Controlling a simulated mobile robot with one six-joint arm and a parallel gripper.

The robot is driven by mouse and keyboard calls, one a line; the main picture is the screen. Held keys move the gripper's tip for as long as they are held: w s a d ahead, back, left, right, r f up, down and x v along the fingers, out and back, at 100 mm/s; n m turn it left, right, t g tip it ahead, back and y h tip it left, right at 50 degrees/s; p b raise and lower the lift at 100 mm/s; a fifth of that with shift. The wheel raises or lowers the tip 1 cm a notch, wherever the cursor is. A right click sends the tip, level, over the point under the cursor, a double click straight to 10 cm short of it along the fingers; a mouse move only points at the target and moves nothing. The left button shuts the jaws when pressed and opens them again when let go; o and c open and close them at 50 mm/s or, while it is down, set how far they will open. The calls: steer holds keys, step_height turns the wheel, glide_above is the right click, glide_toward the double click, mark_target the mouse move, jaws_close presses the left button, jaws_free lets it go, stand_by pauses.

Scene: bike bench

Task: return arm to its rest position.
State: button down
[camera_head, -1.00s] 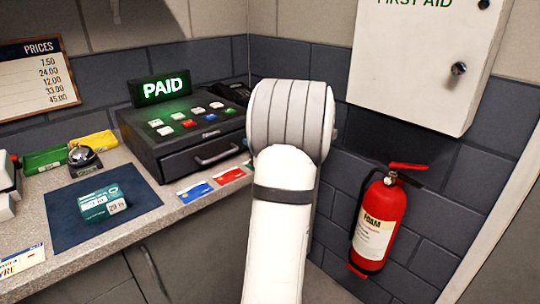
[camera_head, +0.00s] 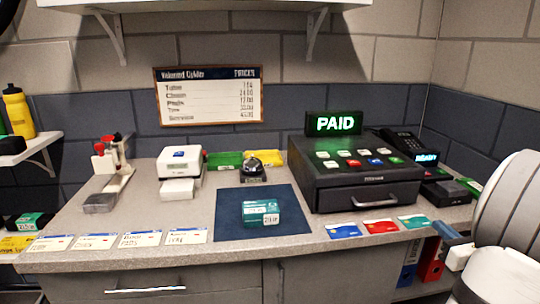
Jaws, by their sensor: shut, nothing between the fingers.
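My arm (camera_head: 505,235) shows as thick white links at the right edge, in front of the counter's right end. The fingers of my gripper cannot be made out in this view. A small white and blue-grey piece shows beside the arm, and I cannot tell whether it is part of it.
The counter (camera_head: 130,225) holds a cash register (camera_head: 345,180) with a lit PAID sign (camera_head: 333,123), three cards, and a dark blue mat (camera_head: 230,222) bearing a teal box (camera_head: 260,212). A bell, a card printer-like device (camera_head: 180,160) and price labels stand left. A shelf hangs above.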

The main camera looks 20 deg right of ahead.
steer(key=w+a+r+n+g+y+p, duration=0.1)
steer(key=w+a+n+g+y+p, duration=0.15)
steer(key=a+n, duration=0.45)
steer(key=w+a+r+n+g+y+p, duration=0.1)
steer(key=w+a+n+g+y, duration=0.2)
steer(key=a, duration=0.8)
steer(key=w+a+n+g+y+p, duration=0.1)
steer(key=a+n+g+y+p, duration=0.3)
steer(key=a, duration=0.6)
steer(key=s+a+r+n+g+h+p, duration=0.2)
steer(key=s+a+n, duration=0.3)
steer(key=n, duration=0.6)
steer(key=s+a+r+n+g+h+p, duration=0.2)
steer(key=s+a+n+h, duration=0.3)
steer(key=a+n, duration=0.3)
steer(key=s+n+g, duration=0.1)
steer(key=n, duration=0.3)
steer(key=shift+s+r+n+g+p, duration=0.2)
steer(key=shift+r+n+g+p, duration=0.1)
steer(key=shift+r+g+p, duration=0.1)
